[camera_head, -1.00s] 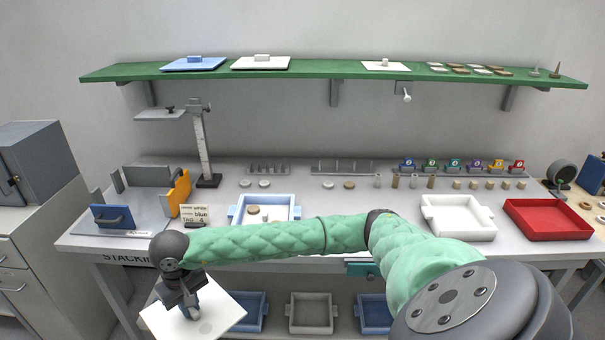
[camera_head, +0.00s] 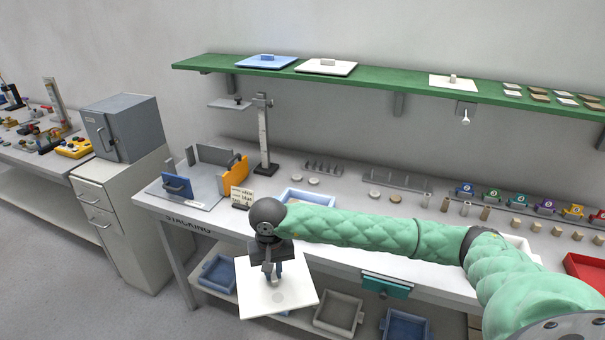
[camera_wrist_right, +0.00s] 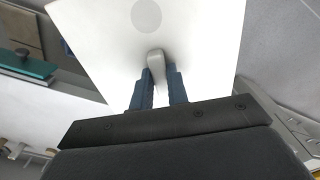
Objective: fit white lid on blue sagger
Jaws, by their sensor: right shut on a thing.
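The white lid (camera_head: 298,290) is a flat square plate with a grey round mark. My right gripper (camera_head: 274,279) is shut on its knob and holds it in front of the bench edge, below the bench top. In the right wrist view the two blue fingers (camera_wrist_right: 158,88) close around the pale knob, with the lid (camera_wrist_right: 190,35) beyond. The blue sagger (camera_head: 306,194) stands on the bench behind my right forearm. Only its back part shows; the rest is hidden. My left gripper is not in view.
A stacking fixture (camera_head: 203,178) with an orange block and a card (camera_head: 241,197) stand left of the sagger. A height gauge (camera_head: 264,135) stands behind. The green shelf (camera_head: 390,84) holds other lids. More saggers (camera_head: 340,312) sit below the bench.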

